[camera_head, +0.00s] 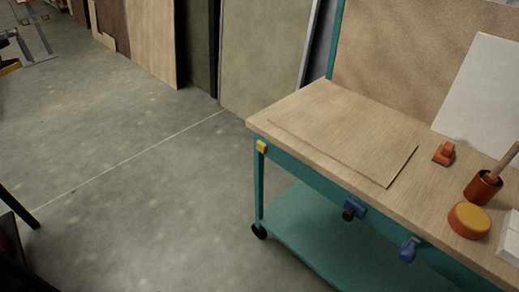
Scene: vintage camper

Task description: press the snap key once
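I cannot identify the snap key for certain in the head view. A round piece with a yellow-orange top and red-orange side (468,219) sits near the front edge of the wooden workbench top (300,100), at the right. A small orange block-like piece (444,153) lies farther back on the same top. A yellow block (262,146) is on the bench's left front corner. Two blue fittings are on its front rail, one to the left (354,207) and one to the right (409,249). Neither of my grippers is in view.
A thin board (345,140) lies on the top. The bench has a teal lower shelf (330,235) and casters. Open concrete floor (130,170) lies left.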

